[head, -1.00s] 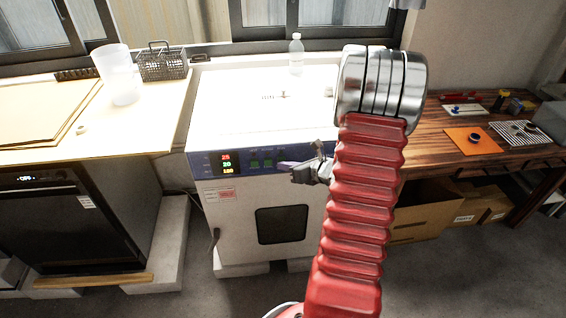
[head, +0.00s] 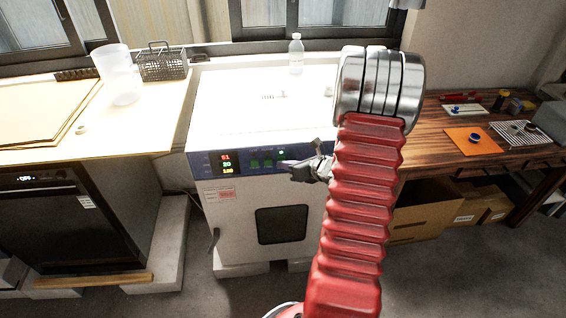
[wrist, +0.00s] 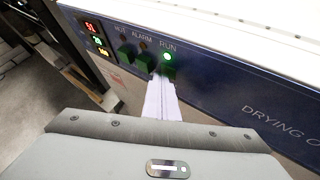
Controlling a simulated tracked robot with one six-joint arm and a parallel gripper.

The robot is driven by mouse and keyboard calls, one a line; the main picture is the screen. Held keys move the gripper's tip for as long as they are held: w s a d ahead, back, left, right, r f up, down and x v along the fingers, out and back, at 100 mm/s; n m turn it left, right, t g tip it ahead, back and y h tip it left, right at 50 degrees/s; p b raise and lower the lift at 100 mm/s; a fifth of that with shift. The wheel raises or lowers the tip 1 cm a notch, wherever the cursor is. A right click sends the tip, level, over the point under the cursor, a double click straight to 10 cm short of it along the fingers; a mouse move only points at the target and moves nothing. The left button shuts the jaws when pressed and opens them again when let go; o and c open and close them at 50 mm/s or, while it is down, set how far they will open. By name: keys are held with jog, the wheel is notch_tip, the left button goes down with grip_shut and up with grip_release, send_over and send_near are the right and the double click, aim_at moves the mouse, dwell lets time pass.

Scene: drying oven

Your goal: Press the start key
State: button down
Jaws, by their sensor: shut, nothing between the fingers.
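The white drying oven (head: 228,215) has a blue front panel (wrist: 215,85) with a red, green and yellow display (head: 227,164). The lamp (wrist: 167,57) under the word RUN is lit green, and it also shows lit in the head view (head: 281,152). Green keys sit in a row below the lamps. The key (wrist: 170,73) under RUN is partly hidden by my fingertips. My gripper (wrist: 161,84) is shut and empty, its tips at or just in front of that key. In the head view, my gripper (head: 284,166) is at the panel; contact cannot be told.
A clear bottle (head: 296,54) stands on the oven top. A bench with a plastic beaker (head: 118,75) and wire basket (head: 162,63) is at left. A wooden table (head: 425,145) with small items is at right, with cardboard boxes (head: 425,215) under it.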

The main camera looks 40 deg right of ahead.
jog(key=shift+s+a, duration=0.7)
jog(key=shift+s, duration=0.3)
jog(key=shift+s+a, duration=0.7)
jog(key=shift+s, duration=0.35)
jog(key=shift+s+a, duration=0.7)
jog(key=shift+s, duration=0.3)
